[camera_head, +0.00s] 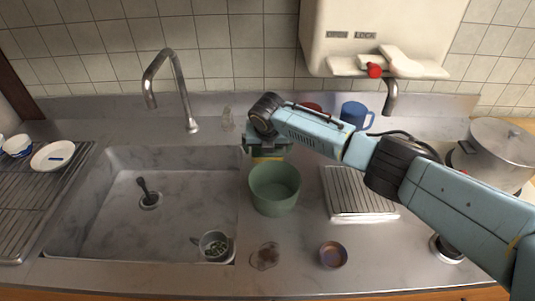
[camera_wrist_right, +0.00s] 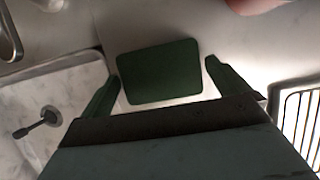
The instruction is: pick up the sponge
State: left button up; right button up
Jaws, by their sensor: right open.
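The sponge (camera_wrist_right: 160,72) shows in the right wrist view as a dark green rounded rectangle lying between my right gripper's two fingers. A gap is visible between it and the right finger; the left finger is close to its edge. My right gripper (camera_wrist_right: 163,76) is open. In the head view my right gripper (camera_head: 266,149) points down behind the green pot, between the sink and the drainer plate. It hides most of the sponge there; only a thin yellowish edge (camera_head: 268,159) shows below it. My left gripper is not in view.
The green pot (camera_head: 274,196) stands just in front of the gripper. The sink (camera_head: 100,220), holding a cup (camera_head: 213,245), is to the left. A blue mug (camera_head: 352,114) and a red object (camera_head: 311,107) stand behind my arm. A ribbed plate (camera_head: 360,200) lies to the right.

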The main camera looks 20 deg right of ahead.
jog(key=shift+w+f, duration=0.1)
jog(key=shift+f, duration=0.15)
jog(key=shift+c, duration=0.4)
jog(key=c, duration=0.7)
jog(key=shift+r, duration=0.1)
